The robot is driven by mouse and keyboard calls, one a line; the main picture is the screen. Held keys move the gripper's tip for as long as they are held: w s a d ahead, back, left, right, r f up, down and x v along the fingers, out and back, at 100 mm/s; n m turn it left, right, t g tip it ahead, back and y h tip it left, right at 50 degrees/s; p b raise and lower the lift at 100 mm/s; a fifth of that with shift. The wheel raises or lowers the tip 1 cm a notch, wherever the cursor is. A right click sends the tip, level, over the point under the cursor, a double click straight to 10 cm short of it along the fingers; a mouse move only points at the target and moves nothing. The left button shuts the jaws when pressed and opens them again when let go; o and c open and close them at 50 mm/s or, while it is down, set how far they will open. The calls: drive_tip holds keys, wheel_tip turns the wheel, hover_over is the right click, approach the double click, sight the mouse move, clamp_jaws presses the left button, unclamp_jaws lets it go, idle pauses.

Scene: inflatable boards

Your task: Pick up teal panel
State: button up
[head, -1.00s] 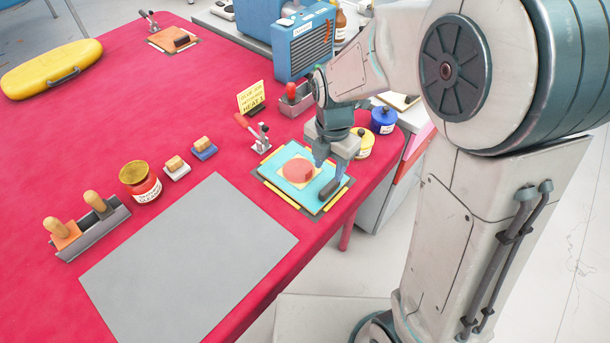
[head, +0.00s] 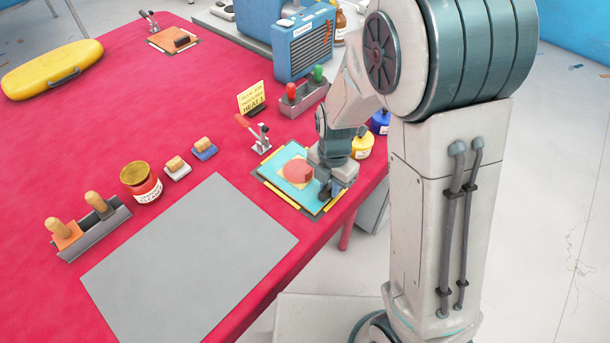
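The teal panel (head: 272,171) lies flat on a board with yellow edge strips near the right edge of the red table. A red disc (head: 297,171) on a pale patch sits on the panel's middle. My gripper (head: 325,192) points down at the panel's right side, right of the disc, low over or touching it. It covers the spot where a dark bar lay on the panel. The fingertips are small and partly hidden, so I cannot see whether they are closed on anything.
A toggle clamp (head: 260,138) with a red handle stands just behind the board. A yellow sign (head: 251,98), a grey holder (head: 303,98) and a yellow pot (head: 362,145) are close by. A bare grey mat (head: 190,262) lies at the front left.

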clamp_jaws()
drive_tip(key=shift+r, duration=0.15)
